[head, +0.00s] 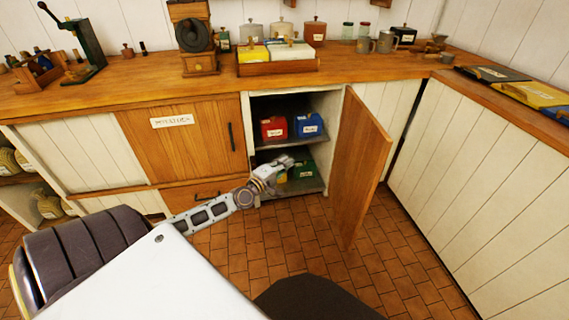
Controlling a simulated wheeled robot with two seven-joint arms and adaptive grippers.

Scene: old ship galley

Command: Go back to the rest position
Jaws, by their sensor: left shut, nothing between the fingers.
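My left arm reaches in from the lower left toward an open cupboard (338,100) under the wooden counter. My left gripper (286,161) is shut and empty, in front of the cupboard's lower shelf. It partly hides a green box (303,170) on that shelf. A red box (274,128) and a blue box (309,125) with white labels stand on the upper shelf, above the gripper. My right gripper is not in view.
The cupboard's wooden door (358,165) stands open to the right of the gripper. A sliding wooden panel (190,140) and a drawer (195,194) are on the left. The counter (120,88) carries a grinder (195,40), a tray (278,68) and jars. The tiled floor (400,255) is clear at right.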

